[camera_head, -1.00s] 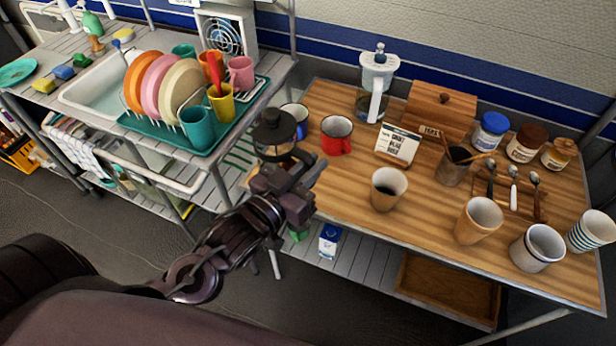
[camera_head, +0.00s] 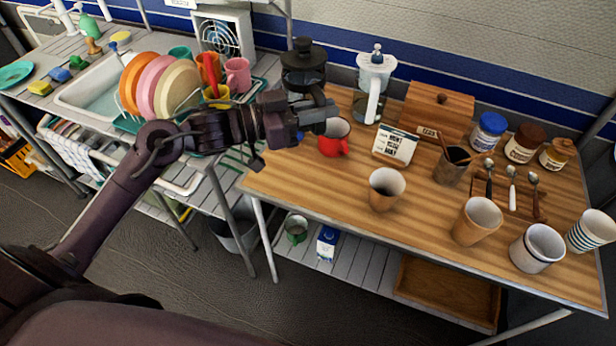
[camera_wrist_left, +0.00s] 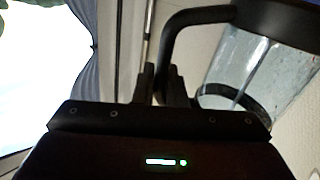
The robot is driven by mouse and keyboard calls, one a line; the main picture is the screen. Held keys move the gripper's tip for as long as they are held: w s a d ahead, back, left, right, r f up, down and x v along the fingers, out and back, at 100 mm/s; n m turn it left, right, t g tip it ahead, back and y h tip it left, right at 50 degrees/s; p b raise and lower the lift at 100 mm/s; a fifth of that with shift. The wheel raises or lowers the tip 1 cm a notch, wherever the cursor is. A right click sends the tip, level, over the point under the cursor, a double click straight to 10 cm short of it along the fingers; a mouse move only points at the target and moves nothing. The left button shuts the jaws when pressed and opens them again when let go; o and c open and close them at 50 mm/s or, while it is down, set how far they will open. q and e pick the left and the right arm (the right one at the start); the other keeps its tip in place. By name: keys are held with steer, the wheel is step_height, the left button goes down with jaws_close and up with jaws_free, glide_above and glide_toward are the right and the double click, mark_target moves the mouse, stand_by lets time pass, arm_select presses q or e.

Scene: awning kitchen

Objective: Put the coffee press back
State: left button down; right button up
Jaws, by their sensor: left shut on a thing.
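The coffee press (camera_head: 304,70), with a black lid and a dark glass body, is upright at the back left of the wooden table. My left gripper (camera_head: 318,112) is in front of its lower part and shut on its black handle. In the left wrist view the handle (camera_wrist_left: 170,50) runs down between the fingers (camera_wrist_left: 160,88), and the clear glass body (camera_wrist_left: 258,75) is at the right. The press's base is hidden behind my gripper, so I cannot tell whether it touches the table. My right gripper is not in view.
A dish rack with plates (camera_head: 160,85) is left. The table's front left is clear.

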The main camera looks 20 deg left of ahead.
arm_select(q)
step_height(320, 180, down, 19)
steer(key=shift+f, duration=0.2)
stand_by(0.3)
steer(key=shift+f, duration=0.15)
steer(key=c, duration=1.5)
jaws_free()
steer(key=shift+r, duration=0.2)
steer(key=v, duration=1.2)
steer(key=shift+s+b, duration=0.1)
steer(key=shift+b, duration=0.3)
